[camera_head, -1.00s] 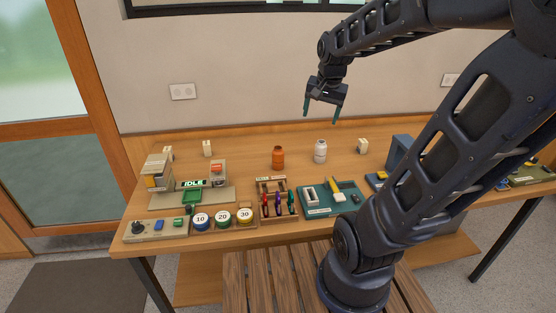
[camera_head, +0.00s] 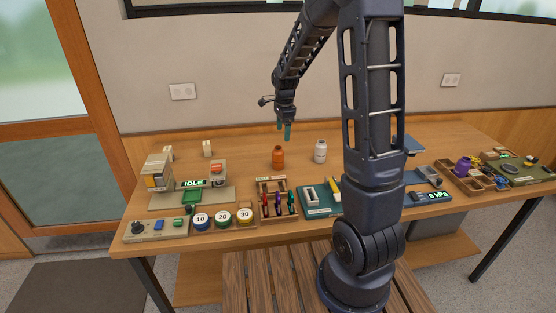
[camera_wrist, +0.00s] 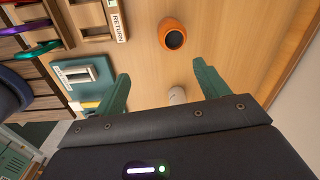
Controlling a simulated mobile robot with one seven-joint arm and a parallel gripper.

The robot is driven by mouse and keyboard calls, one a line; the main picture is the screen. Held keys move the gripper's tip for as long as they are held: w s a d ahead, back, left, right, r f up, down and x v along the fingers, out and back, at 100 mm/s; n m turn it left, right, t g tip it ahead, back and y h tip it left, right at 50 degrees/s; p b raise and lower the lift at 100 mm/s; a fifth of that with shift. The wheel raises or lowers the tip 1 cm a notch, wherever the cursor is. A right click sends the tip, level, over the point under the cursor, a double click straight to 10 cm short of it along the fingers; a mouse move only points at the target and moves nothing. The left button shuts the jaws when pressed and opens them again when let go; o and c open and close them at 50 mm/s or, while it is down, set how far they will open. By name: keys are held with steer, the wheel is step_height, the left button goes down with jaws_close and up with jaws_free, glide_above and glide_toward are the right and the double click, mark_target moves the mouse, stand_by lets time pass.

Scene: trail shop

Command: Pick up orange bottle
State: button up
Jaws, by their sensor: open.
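The orange bottle (camera_head: 278,157) stands upright on the wooden table, left of a white bottle (camera_head: 320,151). In the wrist view the orange bottle (camera_wrist: 172,35) is seen from above, with its dark open mouth showing, beyond the fingertips. The white bottle (camera_wrist: 177,95) shows between the fingers there, partly hidden by my gripper. My gripper (camera_head: 285,131) is open and empty, above the table and close above the orange bottle in the head view. Its green fingers (camera_wrist: 160,78) point toward the bottle without touching it.
In front of the bottles are a rack of coloured tools (camera_head: 277,204) and a teal tray (camera_head: 313,207). Weights marked 10, 20 and 30 (camera_head: 223,217) and an IDLE machine (camera_head: 192,184) stand to the left. The table around the bottles is clear.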

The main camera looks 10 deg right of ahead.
steer(key=m, duration=0.2)
glide_toward(278, 157)
steer(key=w, duration=0.1)
steer(key=w+f, duration=0.1)
steer(key=shift+w+g, duration=0.3)
steer(key=shift+w, duration=0.05)
steer(key=shift+w+d+f, duration=0.1)
steer(key=shift+f, duration=2.6)
steer(key=shift+w+f, duration=0.1)
steer(key=shift+f, duration=2.6)
steer(key=c, duration=1.2)
steer(key=shift+r, duration=0.1)
